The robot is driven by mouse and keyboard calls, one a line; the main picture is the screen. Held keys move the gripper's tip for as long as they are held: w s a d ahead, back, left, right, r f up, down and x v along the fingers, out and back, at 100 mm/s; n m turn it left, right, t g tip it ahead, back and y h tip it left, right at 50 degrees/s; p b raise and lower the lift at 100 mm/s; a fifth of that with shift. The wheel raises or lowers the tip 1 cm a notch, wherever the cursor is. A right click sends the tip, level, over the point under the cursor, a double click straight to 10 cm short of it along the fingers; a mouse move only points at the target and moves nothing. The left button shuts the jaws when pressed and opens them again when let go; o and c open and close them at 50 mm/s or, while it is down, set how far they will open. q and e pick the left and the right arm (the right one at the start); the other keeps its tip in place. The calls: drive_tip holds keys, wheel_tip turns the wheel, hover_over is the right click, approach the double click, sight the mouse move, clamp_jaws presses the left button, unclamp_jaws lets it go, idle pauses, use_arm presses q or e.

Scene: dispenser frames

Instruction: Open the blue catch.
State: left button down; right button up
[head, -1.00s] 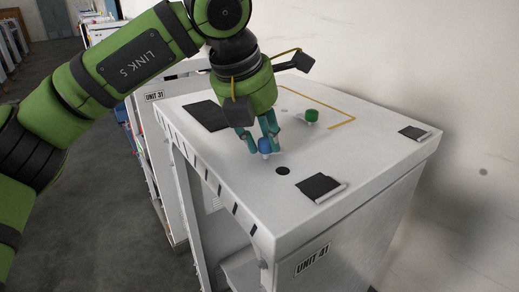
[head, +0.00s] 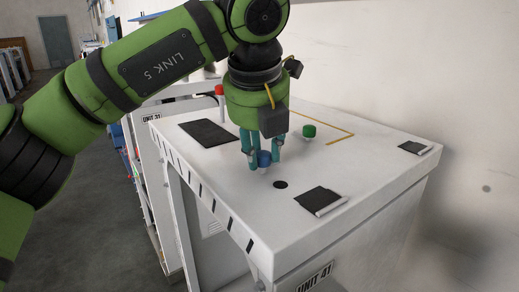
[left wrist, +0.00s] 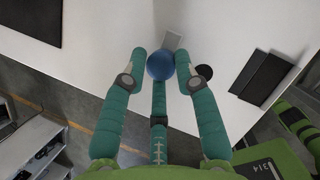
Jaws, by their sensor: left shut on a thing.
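The blue catch shows as a round blue knob (head: 264,159) on the white top of UNIT 41 (head: 230,178). It also shows in the left wrist view (left wrist: 160,66), with a pale grey strip (left wrist: 173,40) beside it. My left gripper (head: 262,163) points down from above, its teal fingers shut on the knob. In the left wrist view its fingers (left wrist: 160,72) stand around the knob from both sides and from below. Part of the knob is hidden behind the fingers in the head view. My right gripper is in neither view.
A green knob (head: 309,131) stands behind and to the right, a red knob (head: 219,90) behind to the left. A black disc (head: 281,185) and dark pads (head: 317,199) lie on the top. A wall (head: 440,80) rises behind.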

use_arm(q)
drive_tip(key=shift+w+r, duration=0.15)
drive_tip(key=shift+r, duration=0.05)
drive_tip(key=c, duration=1)
unclamp_jaws()
drive_tip(key=shift+w+d+f, duration=0.15)
drive_tip(key=shift+s+r, duration=0.25)
drive_tip(key=shift+r, duration=0.2)
drive_tip(key=v, duration=1.1)
